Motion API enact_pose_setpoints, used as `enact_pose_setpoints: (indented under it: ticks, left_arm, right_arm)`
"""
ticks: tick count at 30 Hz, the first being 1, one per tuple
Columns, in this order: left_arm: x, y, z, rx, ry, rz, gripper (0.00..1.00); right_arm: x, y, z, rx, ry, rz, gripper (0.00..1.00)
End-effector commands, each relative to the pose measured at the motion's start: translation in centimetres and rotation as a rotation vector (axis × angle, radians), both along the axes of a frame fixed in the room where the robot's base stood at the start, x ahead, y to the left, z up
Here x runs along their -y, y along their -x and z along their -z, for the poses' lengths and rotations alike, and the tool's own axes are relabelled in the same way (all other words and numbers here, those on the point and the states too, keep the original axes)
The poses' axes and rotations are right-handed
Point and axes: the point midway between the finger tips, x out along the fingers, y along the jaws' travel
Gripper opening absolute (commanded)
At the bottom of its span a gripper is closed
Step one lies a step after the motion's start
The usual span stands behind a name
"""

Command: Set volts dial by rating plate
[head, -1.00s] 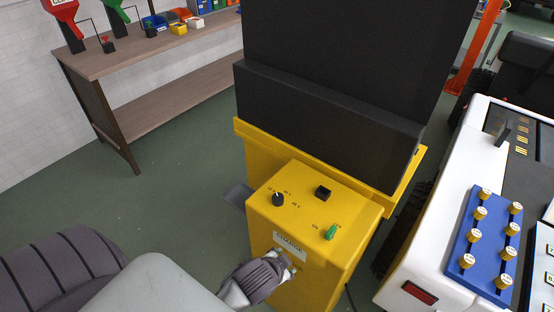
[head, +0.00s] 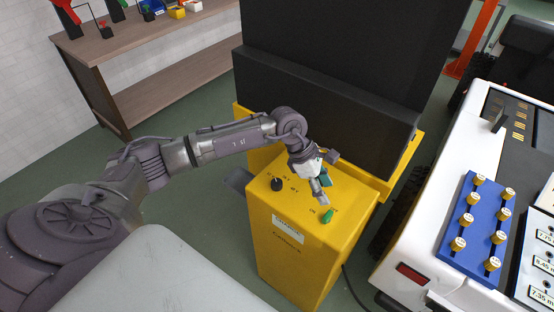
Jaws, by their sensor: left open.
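The yellow charger box (head: 300,255) stands upright in the middle. On its sloped top, a black round dial (head: 277,184) sits at the left with small voltage marks around it, too small to read surely. A green switch (head: 328,216) is at the right front of the top. A white plate (head: 288,222) is on the front face; its print is not legible. My left gripper (head: 325,178) is open and empty over the right part of the top, to the right of the dial. It hides the square black knob there. My right gripper is not in view.
A large black panel (head: 330,110) rises behind the box. A white console (head: 425,240) with a blue panel (head: 470,235) of several yellow knobs stands close at the right. A wooden workbench (head: 150,45) is at the back left. Green floor lies open between.

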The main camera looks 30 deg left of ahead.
Motion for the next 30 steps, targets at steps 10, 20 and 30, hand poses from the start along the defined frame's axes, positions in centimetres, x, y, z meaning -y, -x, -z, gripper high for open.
enact_pose_setpoints:
  ticks: [10,20,30]
  left_arm:
    - [-14.3,-0.5,-0.6,-0.093,-0.506,0.048,0.54]
    - [-14.8,-0.4,2.7,-0.102,-0.524,0.048,0.54]
    - [-14.7,-0.4,7.9,-0.103,-0.521,0.049,0.54]
  right_arm:
    - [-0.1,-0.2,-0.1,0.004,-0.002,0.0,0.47]
    - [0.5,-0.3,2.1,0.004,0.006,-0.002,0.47]
    - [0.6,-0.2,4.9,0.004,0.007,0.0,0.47]
